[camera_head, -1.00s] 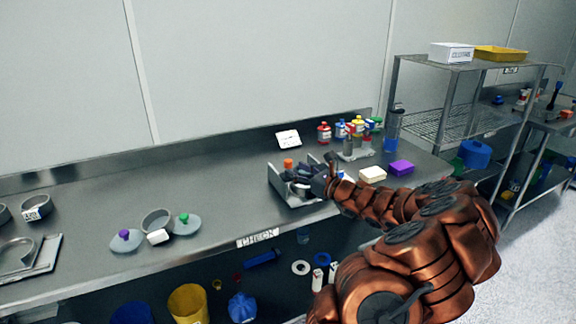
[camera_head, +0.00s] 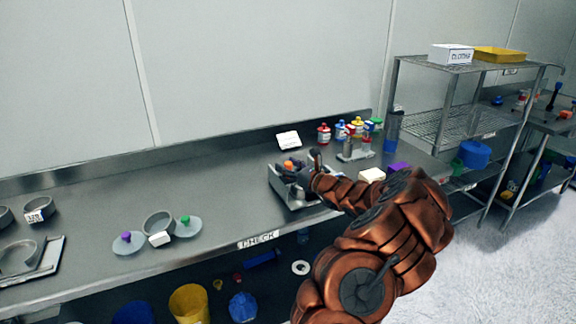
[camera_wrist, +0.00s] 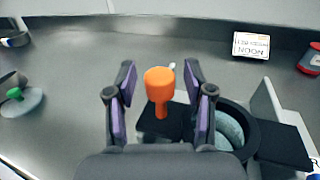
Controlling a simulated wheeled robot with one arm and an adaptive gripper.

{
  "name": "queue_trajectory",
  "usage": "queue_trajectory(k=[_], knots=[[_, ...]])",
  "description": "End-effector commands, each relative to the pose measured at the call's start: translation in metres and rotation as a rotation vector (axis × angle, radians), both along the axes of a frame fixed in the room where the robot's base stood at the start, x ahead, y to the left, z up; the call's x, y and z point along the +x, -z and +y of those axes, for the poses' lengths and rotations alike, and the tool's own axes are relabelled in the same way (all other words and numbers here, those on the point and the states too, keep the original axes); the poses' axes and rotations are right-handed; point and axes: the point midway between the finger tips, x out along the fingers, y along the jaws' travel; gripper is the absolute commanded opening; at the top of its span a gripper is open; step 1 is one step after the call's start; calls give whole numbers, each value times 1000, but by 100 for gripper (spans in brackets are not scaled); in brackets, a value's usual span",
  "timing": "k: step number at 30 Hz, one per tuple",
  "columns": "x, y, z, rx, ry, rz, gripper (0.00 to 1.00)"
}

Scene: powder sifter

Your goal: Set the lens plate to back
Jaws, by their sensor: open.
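A grey metal device (camera_head: 290,198) stands on the steel bench, partly hidden by my gripper and arm. An orange knob (camera_wrist: 159,86) on a short orange stem rises from a dark flat plate (camera_wrist: 172,122); the knob also shows in the head view (camera_head: 289,165). Which part is the lens plate I cannot tell for sure. My gripper (camera_wrist: 158,80) is open, with one purple-padded finger on each side of the knob. I cannot tell whether either finger touches it. A dark ring with a grey inside (camera_wrist: 236,128) sits right of the plate.
A small sign (camera_wrist: 251,45) leans at the back of the bench. Several coloured bottles (camera_head: 341,131) stand to the right, near a cream block (camera_head: 371,175).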

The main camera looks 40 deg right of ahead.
Motion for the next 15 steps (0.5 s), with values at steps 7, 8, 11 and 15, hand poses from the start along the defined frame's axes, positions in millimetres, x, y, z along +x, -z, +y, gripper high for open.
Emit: queue_trajectory(k=[7,8,11,15], knots=[[1,0,0,0,0,0,53],[1,0,0,0,0,0,50],[0,0,0,0,0,0,39],[0,0,0,0,0,0,25]])
